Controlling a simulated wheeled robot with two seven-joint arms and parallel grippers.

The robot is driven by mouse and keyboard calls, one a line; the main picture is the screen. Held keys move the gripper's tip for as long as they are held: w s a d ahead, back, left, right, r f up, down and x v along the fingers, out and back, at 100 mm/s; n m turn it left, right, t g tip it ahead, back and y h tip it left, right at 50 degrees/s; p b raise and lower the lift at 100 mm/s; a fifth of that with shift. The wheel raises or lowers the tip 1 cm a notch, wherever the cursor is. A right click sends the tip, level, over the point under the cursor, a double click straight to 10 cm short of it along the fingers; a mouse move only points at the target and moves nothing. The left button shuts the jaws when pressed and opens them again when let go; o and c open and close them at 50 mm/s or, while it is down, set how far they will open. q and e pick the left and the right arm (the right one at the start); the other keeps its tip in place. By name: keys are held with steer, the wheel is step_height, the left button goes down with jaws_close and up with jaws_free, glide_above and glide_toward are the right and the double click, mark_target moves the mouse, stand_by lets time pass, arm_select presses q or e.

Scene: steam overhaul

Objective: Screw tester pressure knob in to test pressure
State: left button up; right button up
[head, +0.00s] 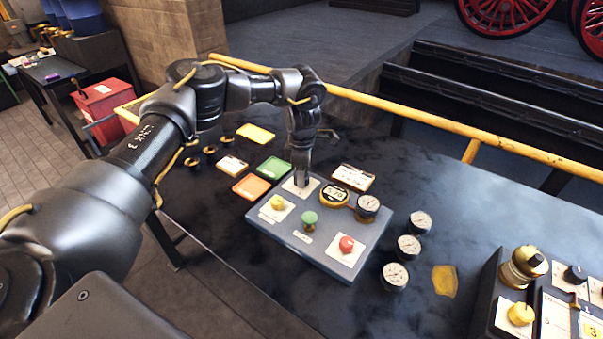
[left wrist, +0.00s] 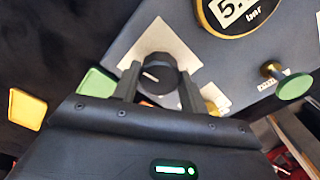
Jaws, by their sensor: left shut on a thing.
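The tester is a grey-blue panel box (head: 328,255) on the dark table. My left gripper (head: 301,181) reaches down over its far left corner. In the left wrist view the gripper (left wrist: 152,88) has its two fingers on either side of a black knob (left wrist: 157,74) with a white pointer line, shut on it. The knob sits on a white label plate (left wrist: 176,42). In the head view the fingers hide the knob. A round yellow-rimmed display (head: 334,195) reading in bar stands beside it; its wrist-view reading begins with 5 and is cut off. My right gripper is not in view.
The panel also carries a yellow knob (head: 278,202), a green knob (head: 310,217), a red knob (head: 346,244) and a dial gauge (head: 367,206). Several loose gauges (head: 409,246) stand to its right. A yellow rail (head: 450,125) runs along the table's far side.

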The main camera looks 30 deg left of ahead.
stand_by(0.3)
arm_select(q)
steer(key=o, duration=1)
steer(key=shift+r, duration=0.1)
steer(key=shift+r, duration=0.35)
step_height(320, 180, up, 10)
steer(key=b, duration=0.1)
